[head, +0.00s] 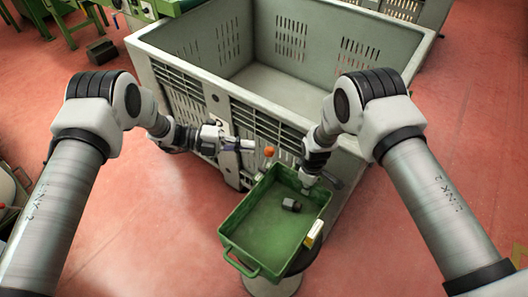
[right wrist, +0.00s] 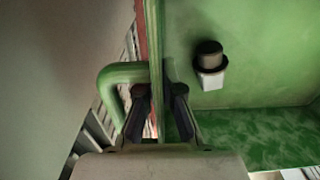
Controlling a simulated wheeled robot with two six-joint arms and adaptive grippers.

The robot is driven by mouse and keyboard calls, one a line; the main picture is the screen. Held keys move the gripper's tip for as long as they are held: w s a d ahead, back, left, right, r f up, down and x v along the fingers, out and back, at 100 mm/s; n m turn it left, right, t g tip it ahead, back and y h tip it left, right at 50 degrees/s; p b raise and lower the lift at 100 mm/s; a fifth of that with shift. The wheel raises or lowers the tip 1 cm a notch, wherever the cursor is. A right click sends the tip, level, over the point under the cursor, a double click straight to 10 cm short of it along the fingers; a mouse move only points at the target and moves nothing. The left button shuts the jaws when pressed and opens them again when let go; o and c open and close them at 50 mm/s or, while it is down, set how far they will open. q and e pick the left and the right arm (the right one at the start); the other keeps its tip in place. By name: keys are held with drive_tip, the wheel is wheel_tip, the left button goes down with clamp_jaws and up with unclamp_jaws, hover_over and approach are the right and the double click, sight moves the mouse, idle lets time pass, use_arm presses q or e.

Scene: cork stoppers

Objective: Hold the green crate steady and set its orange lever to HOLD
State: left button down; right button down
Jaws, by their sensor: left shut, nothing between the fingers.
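The green crate (head: 243,222) stands on a round support low in the head view. An orange ball knob, the lever's end (head: 269,151), shows at the crate's far edge; its setting and marks are too small to read. My left gripper (head: 246,145) is shut and empty, just left of the knob and apart from it. My right gripper (head: 316,186) is at the crate's far right rim. In the right wrist view, its fingers (right wrist: 160,105) close around the crate's thin wall (right wrist: 156,50), one on each side, beside a green handle (right wrist: 113,85).
A small dark, capped object (head: 291,204) lies in the crate. A yellow and white piece (head: 314,234) sits on the crate's right rim. A big grey slatted bin (head: 385,42) stands close behind both grippers. Red floor (head: 150,235) is open at left.

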drive_tip(key=shift+d, duration=0.1)
use_arm(q)
drive_tip(key=shift+a+r, duration=0.3)
drive_tip(key=shift+a, duration=0.15)
use_arm(e)
drive_tip(key=c, duration=1.2)
unclamp_jaws()
drive_tip(key=shift+c, duration=0.2)
